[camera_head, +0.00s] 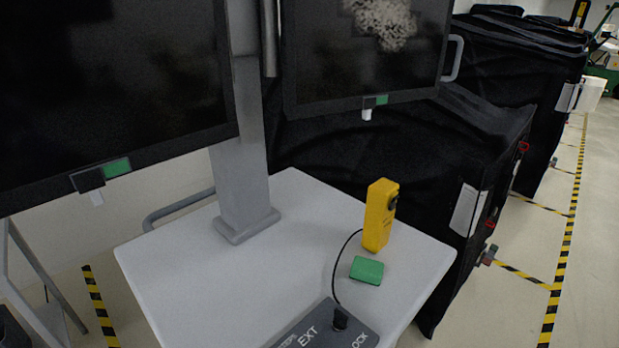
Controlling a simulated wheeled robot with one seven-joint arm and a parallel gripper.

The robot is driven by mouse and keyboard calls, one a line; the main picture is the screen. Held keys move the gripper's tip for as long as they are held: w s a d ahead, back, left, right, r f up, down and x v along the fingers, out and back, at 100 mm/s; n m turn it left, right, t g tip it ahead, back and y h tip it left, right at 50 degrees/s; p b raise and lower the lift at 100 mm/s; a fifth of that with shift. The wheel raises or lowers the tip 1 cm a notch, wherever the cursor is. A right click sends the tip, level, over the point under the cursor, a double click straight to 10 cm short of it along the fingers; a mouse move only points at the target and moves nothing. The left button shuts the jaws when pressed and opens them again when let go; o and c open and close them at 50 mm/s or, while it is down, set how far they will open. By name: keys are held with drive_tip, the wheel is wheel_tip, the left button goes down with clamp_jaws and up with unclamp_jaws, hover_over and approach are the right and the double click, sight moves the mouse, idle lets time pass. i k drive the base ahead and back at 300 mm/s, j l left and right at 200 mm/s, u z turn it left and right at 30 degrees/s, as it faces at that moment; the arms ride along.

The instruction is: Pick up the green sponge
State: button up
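The green sponge (367,270) is a small flat block lying on the white tabletop (190,262), right of the middle. It lies just in front of an upright yellow device (379,215), with a narrow gap or slight contact that I cannot tell apart. Nothing covers the sponge from above. My gripper is not in this view.
A thin black cable (336,270) runs left of the sponge to a dark control panel (325,330) at the front edge. A grey post (240,150) carries two dark monitors (110,80). Black covered carts (400,145) stand behind. The tabletop's left part is clear.

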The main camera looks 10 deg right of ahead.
sight(368, 271)
drive_tip(key=z, duration=1.15)
drive_tip(key=j+z, duration=0.5)
drive_tip(key=j, duration=0.45)
drive_tip(key=i+j, duration=0.05)
